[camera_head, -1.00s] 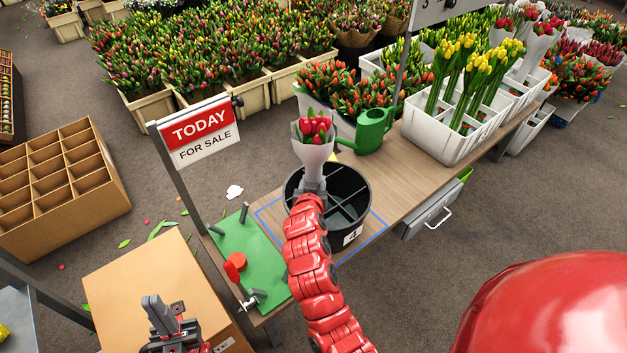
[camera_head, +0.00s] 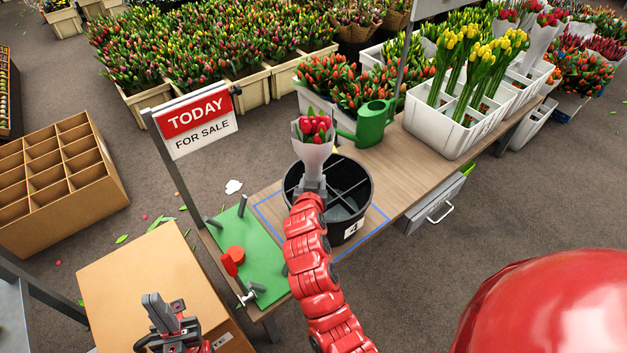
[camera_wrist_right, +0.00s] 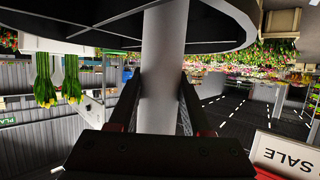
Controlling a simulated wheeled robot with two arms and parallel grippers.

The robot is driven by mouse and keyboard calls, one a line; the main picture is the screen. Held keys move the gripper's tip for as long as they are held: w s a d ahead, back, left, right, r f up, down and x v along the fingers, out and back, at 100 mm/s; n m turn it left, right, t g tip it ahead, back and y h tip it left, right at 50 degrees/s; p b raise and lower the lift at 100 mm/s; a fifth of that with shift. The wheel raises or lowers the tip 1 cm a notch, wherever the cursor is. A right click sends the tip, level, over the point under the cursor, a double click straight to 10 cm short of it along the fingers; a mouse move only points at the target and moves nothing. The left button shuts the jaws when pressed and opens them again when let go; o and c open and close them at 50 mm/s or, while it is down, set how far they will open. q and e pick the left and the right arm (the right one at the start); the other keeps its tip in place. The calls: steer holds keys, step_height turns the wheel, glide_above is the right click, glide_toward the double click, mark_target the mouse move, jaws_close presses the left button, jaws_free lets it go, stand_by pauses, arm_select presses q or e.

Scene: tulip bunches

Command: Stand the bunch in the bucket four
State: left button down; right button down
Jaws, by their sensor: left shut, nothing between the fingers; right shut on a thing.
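The bunch, red tulips in a pale paper wrap (camera_head: 313,150), is upright in my right gripper (camera_head: 312,185) at the far left part of the black bucket four (camera_head: 369,190). The bucket has dividers and a "4" label, and stands inside a blue outline on the table. In the right wrist view the fingers (camera_wrist_right: 162,100) are shut on the wrap (camera_wrist_right: 163,60), whose end overlaps the bucket's dividers (camera_wrist_right: 100,22). Whether it touches the bucket floor is hidden. My left gripper (camera_head: 160,312) is shut and empty, over a cardboard box at lower left.
A green watering can (camera_head: 375,122) and a white crate of yellow tulips (camera_head: 440,135) stand farther along the table. A green mat (camera_head: 243,250) with pegs and a red piece lies left of the bucket. A "TODAY FOR SALE" sign (camera_head: 197,122) stands at the table's left end.

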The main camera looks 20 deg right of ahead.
steer(key=shift+f, duration=0.3)
jaws_free()
stand_by(0.3)
steer(key=shift+s, duration=0.1)
stand_by(0.3)
steer(key=p+v, duration=0.2)
steer(key=v, duration=1.5)
steer(key=shift+a, duration=0.1)
